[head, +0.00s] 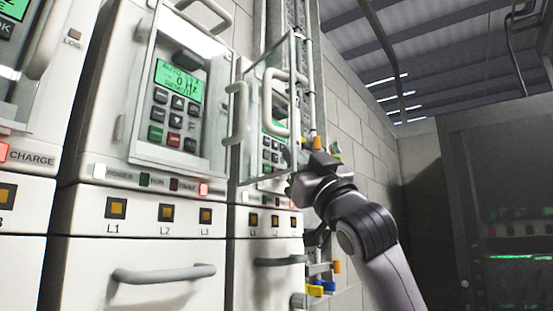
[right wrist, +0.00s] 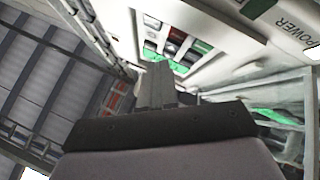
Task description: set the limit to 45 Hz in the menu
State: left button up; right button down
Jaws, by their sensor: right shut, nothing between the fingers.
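The middle drive has a green-lit display (head: 178,80) above a keypad (head: 172,120) with grey arrow keys, a green key and a red key. Its display shows a number with Hz, too small to read surely. To the right, another drive's keypad (head: 271,150) shows partly behind a clear framed cover (head: 262,90) that stands swung out. My right gripper (head: 296,182) is shut and empty beside the lower edge of that cover. In the right wrist view my closed fingers (right wrist: 155,85) point toward a keypad (right wrist: 180,45); contact cannot be told. My left gripper is out of view.
Indicator lamps and drawer handles (head: 165,273) line the cabinets below. A left drive (head: 30,150) has a CHARGE lamp lit red. A block wall (head: 365,120) and a dark cabinet (head: 500,180) stand to the right. The cover's handle (head: 278,103) juts out near my right arm.

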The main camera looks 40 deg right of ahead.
jog(key=d+r, duration=0.2)
jog(key=shift+w+d+r, duration=0.25)
jog(key=shift+w+r, duration=0.05)
jog(key=shift+w, duration=0.1)
jog(key=shift+w, duration=0.15)
dwell(0.4)
jog(key=shift+w+a, duration=0.15)
jog(key=shift+w, duration=0.1)
jog(key=shift+w+a, duration=0.1)
jog(key=shift+w, duration=0.25)
dwell(0.7)
jog(key=shift+s, duration=0.15)
jog(key=shift+s+d, duration=0.25)
jog(key=shift+s, duration=0.35)
